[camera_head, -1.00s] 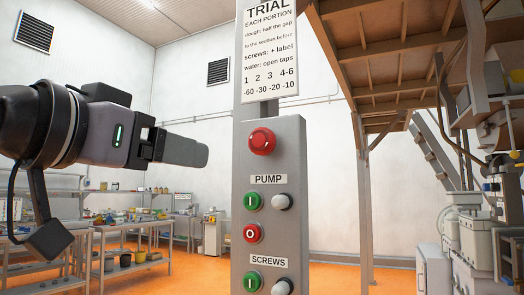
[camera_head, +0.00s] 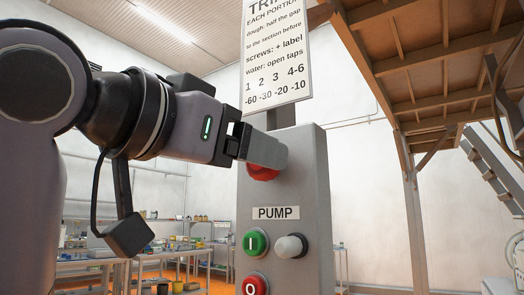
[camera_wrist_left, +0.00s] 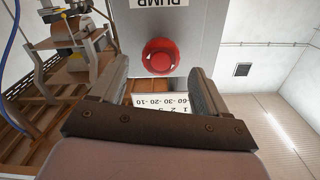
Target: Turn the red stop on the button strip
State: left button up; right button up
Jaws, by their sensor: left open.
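The red stop (camera_head: 263,173) is a round mushroom button near the top of the grey button strip (camera_head: 312,200), above the PUMP label. In the head view my left gripper (camera_head: 268,152) overlaps it and hides its upper part. In the left wrist view the red stop (camera_wrist_left: 160,58) shows whole, upside down, between and beyond the two fingertips. My left gripper (camera_wrist_left: 160,75) is open, its fingers apart on either side of the stop. No touch with the stop shows in the wrist view. My right gripper is in neither view.
Below the PUMP label (camera_head: 276,213) are a green button (camera_head: 256,242), a white lamp (camera_head: 291,246) and a red O button (camera_head: 255,285). A notice (camera_head: 276,55) hangs above the strip. A wooden platform (camera_head: 430,65) stands at right. Shelves are behind at left.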

pick_arm(q)
jog(key=shift+p+x, duration=0.4)
jog(key=shift+x, duration=1.6)
jog(key=shift+a, duration=0.1)
jog(key=c, duration=1)
